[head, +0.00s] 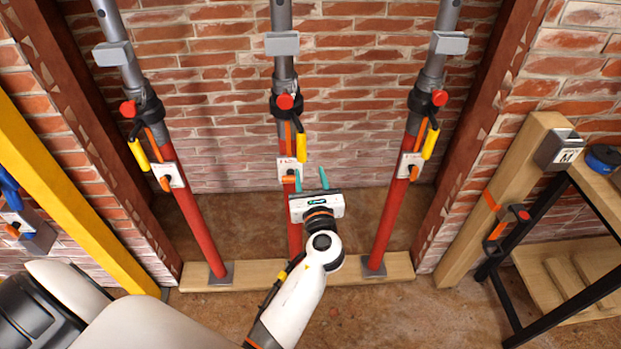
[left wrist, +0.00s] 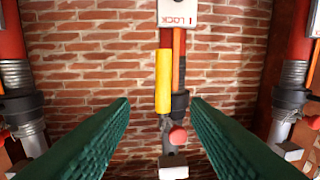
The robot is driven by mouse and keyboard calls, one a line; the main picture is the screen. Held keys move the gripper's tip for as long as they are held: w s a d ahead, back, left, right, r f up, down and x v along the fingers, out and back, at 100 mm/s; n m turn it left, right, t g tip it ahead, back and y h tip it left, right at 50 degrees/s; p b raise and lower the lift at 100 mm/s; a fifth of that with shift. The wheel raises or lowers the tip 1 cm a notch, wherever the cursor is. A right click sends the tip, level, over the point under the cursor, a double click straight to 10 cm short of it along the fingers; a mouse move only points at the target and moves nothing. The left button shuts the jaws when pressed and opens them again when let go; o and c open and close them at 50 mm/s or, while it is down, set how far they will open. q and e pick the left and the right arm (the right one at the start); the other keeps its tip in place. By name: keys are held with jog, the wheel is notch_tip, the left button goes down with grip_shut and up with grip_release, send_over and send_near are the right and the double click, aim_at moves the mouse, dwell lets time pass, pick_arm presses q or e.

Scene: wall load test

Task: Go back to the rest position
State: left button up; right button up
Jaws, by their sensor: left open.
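My left gripper (head: 311,180) is open in front of the middle prop (head: 294,220), with green fingers pointing toward the wall. In the left wrist view its two green fingers (left wrist: 160,115) stand wide apart with nothing held between them. The middle prop's yellow handle (head: 301,148) hangs down; it also shows in the left wrist view (left wrist: 163,82), apart from both fingers. A white plate marked LOCK (left wrist: 178,13) and a red knob (left wrist: 178,137) show there too. My left wrist hides part of the prop's lower tube. My right gripper is not in view.
A left prop (head: 198,222) and a right prop (head: 388,222) flank the middle one on a wooden sill (head: 345,268). A yellow beam (head: 70,185) leans at left. A wooden post (head: 500,200) and a black-framed bench (head: 545,205) stand at right.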

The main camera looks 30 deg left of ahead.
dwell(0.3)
pick_arm(q)
jog(key=s+d+f+n+g+h, duration=0.1)
jog(key=d+f+n+h, duration=0.15)
jog(key=f, duration=0.65)
jog(key=s+d+f+n+g+h, duration=0.1)
jog(key=s+f+g+h, duration=0.15)
jog(key=f, duration=0.75)
jog(key=s+d+f+n+g+h, duration=0.1)
jog(key=s+f+n+h, duration=0.15)
jog(key=s+f, duration=0.4)
jog(key=s+d+f+n+g+h, duration=0.1)
jog(key=s+d+f+n+g, duration=0.15)
jog(key=f, duration=0.65)
jog(key=s+a+f+n+g, duration=0.1)
jog(key=s+f+n, duration=0.4)
jog(key=s, duration=0.6)
jog(key=s+a+f+n+g+h, duration=0.1)
jog(key=s+f+n+g, duration=0.2)
jog(key=s+f+n, duration=0.3)
jog(key=s+a+f+n+g+h, duration=0.1)
jog(key=s+f+n, duration=0.4)
jog(key=s, duration=1.1)
jog(key=shift+s+a+f+n+g, duration=0.25)
jog(key=shift+a+f+n+g, duration=0.15)
jog(key=shift+a+n+g, duration=0.35)
jog(key=shift+d, duration=0.2)
